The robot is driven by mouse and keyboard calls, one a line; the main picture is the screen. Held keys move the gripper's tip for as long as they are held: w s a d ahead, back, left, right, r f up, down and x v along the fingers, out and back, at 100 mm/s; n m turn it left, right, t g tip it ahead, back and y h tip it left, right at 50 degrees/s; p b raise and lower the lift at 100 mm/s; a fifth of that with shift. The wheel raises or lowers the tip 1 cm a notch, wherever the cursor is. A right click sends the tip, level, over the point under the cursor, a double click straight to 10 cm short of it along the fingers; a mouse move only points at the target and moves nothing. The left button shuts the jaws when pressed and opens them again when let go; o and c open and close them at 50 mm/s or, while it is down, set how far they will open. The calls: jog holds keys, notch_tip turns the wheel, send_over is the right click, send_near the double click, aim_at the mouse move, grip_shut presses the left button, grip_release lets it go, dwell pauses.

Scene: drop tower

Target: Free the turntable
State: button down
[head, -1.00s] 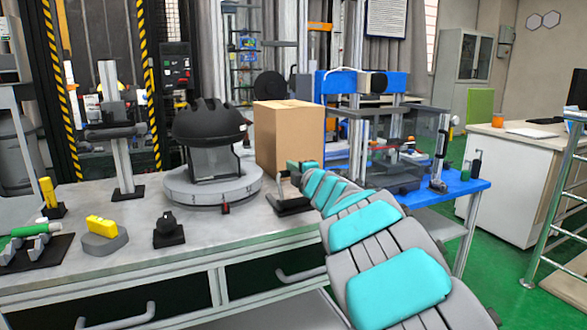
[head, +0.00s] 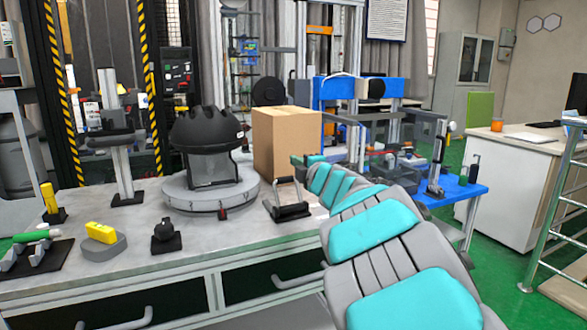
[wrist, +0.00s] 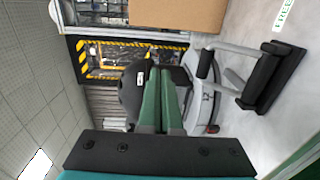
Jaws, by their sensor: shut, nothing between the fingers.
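The turntable (head: 177,199) is a round light-grey disc on the bench, with a black helmet on a stand (head: 207,135) on top. A small red part (head: 223,213) shows at its front rim. To its right stands a lever device (head: 292,212) with a black base and a grey U-shaped handle, tilted up. In the wrist view, which is turned sideways, the turntable (wrist: 203,110) lies behind the green fingers of my gripper (wrist: 160,78), and the lever device (wrist: 273,80) is to their right. My gripper is shut and empty, apart from the handle. In the head view my gripper's end is small beside the box.
A cardboard box (head: 287,142) stands behind the lever device. A label reading "FREE" (wrist: 285,15) lies on the bench top in the wrist view.

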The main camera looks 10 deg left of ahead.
jog(key=s+d+r, duration=0.2)
jog(key=s+r, duration=0.1)
jog(key=r, duration=0.1)
jog(key=shift+s+d+r, duration=0.2)
jog(key=shift+s+d, duration=0.1)
jog(key=shift+s, duration=0.1)
